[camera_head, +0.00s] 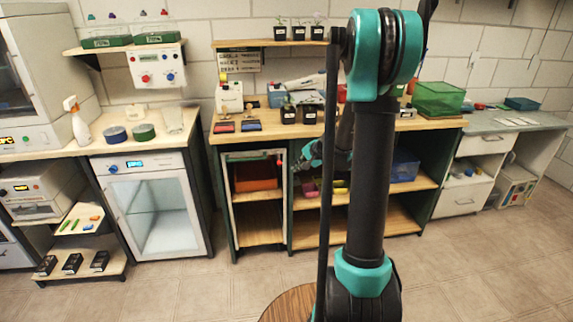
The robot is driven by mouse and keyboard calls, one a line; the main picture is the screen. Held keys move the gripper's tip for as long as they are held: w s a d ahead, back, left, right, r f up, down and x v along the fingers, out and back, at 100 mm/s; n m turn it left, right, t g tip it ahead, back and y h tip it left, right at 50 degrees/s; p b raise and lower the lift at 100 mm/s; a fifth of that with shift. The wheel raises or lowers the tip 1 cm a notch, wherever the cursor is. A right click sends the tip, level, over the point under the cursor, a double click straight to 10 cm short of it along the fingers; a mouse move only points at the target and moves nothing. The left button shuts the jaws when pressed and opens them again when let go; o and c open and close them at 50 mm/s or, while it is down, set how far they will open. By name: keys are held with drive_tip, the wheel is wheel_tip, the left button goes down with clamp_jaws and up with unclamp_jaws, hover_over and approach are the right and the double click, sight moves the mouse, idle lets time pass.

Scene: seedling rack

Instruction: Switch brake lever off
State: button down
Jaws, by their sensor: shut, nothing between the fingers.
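I cannot pick out the brake lever for certain in the head view; part of the rack is hidden behind my arm. The seedling rack (240,140) is a wooden-topped bench with dark green posts and open lower shelves. A small red part (279,162) shows near the upper right of its left bay, too small to identify. My gripper (298,166), dark with teal parts behind it, is in front of the rack's middle post, just right of that red part. It looks shut and empty; its fingertips are small and whether they touch anything cannot be told.
An orange-red bin (256,176) sits in the left bay. Potted seedlings (289,112) and a white box (229,97) stand on the bench top. A glass-door cabinet (155,205) is at left, white drawers (464,195) at right.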

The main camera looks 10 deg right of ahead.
sight(279, 159)
drive_tip(key=w+d+f+m+t, duration=0.1)
drive_tip(key=w+d+f+m, duration=0.1)
drive_tip(key=w, duration=0.4)
drive_tip(key=w+d+f+m+t+y, duration=0.1)
drive_tip(key=w+d+f+m, duration=0.2)
drive_tip(key=w, duration=0.4)
drive_tip(key=shift+w+d+f+y, duration=0.2)
drive_tip(key=shift+w+d+y, duration=0.1)
drive_tip(key=shift+d, duration=0.3)
drive_tip(key=x, duration=0.9)
drive_tip(key=shift+w+a, duration=0.1)
drive_tip(key=shift+w, duration=0.05)
drive_tip(key=shift+w+a+f, duration=0.15)
drive_tip(key=shift+a, duration=0.2)
drive_tip(key=shift+s+a+r, duration=0.9)
drive_tip(key=shift+s+a, duration=0.25)
